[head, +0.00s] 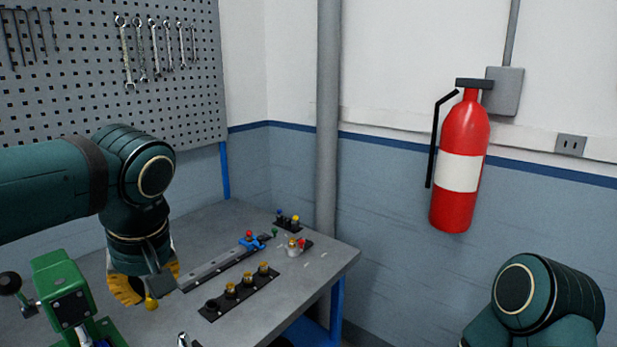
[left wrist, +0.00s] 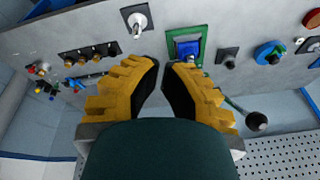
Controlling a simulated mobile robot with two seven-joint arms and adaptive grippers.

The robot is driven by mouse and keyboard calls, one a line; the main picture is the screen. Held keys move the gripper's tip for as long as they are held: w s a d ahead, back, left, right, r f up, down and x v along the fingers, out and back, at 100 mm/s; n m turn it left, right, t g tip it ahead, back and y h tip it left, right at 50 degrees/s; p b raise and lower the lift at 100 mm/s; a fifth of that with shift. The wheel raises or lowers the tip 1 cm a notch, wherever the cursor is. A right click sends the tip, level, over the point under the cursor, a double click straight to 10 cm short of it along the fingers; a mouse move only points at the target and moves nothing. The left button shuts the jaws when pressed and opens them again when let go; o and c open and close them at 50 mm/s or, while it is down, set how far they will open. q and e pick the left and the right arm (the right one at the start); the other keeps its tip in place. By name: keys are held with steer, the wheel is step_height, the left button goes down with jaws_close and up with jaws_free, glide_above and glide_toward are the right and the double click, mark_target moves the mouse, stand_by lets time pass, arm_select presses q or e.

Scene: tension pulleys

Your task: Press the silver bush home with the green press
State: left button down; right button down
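The green press (head: 62,295) stands at the lower left of the head view, its lever ending in a black ball knob (head: 10,283). In the left wrist view the press frame (left wrist: 203,38) surrounds a blue part (left wrist: 187,48), and the knob (left wrist: 256,121) shows at right. A silver piece, likely the silver bush (left wrist: 138,20), stands on a dark square plate; a silver top (head: 183,339) shows at the head view's bottom edge. My left gripper (left wrist: 163,68) is open and empty, above the bench beside the press. My right gripper is out of view.
A dark strip (head: 240,290) with several brass-coloured parts lies on the bench (head: 325,262). Behind it are a grey rail (head: 222,266), a blue clamp (head: 252,243) and small coloured parts. A pegboard (head: 90,80) stands behind.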

arm_select(q)
steer(key=w+d+f+m+h, duration=0.1)
steer(key=w+d+f+h, duration=0.15)
steer(key=f, duration=0.65)
steer(key=w+d+f+m+g+h, duration=0.15)
steer(key=d+f, duration=0.25)
steer(key=f, duration=0.4)
steer(key=w+d+f+m+t+h, duration=0.1)
steer(key=d+f+m+h, duration=0.15)
steer(key=f, duration=0.65)
steer(key=s+d+f, duration=0.2)
steer(key=f, duration=0.4)
steer(key=s+d+f, duration=0.1)
steer(key=s+f, duration=0.1)
steer(key=f, duration=0.4)
steer(key=shift+d+f, duration=0.25)
steer(key=shift+d, duration=0.15)
steer(key=c, duration=1.5)
jaws_free()
steer(key=s+f, duration=0.4)
steer(key=f, duration=0.1)
steer(key=s+f, duration=0.2)
steer(key=f, duration=0.1)
steer(key=shift+s+a+f, duration=0.2)
steer(key=shift+a+f, duration=0.05)
steer(key=o, duration=0.5)
steer(key=shift+s+a+f, duration=0.15)
steer(key=shift+s+f, duration=0.05)
steer(key=shift+s, duration=0.05)
